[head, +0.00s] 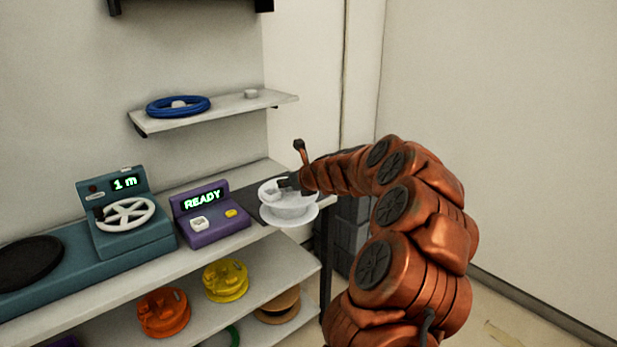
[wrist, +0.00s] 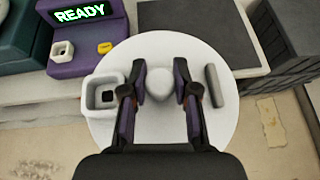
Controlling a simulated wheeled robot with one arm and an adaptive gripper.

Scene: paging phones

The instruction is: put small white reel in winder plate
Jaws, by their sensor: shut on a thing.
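The small white reel (head: 288,211) shows at the right end of the counter, with a wide lower flange. My gripper (head: 291,183) reaches it from above and is shut on its central hub. In the wrist view the gripper (wrist: 158,86) has one dark finger on each side of the rounded white hub (wrist: 158,77). The reel's round flange (wrist: 222,110) carries a square block with a hole and a grey bar. Whether the reel touches the counter is unclear. A dark round plate (head: 30,262), probably the winder plate, lies on the teal machine at the far left.
A teal unit (head: 125,214) reading "1 m" with a spoked wheel and a purple READY box (head: 210,214) stand between plate and reel. A shelf (head: 215,111) with a blue coil hangs above. Yellow (head: 226,281) and orange (head: 163,312) reels sit below.

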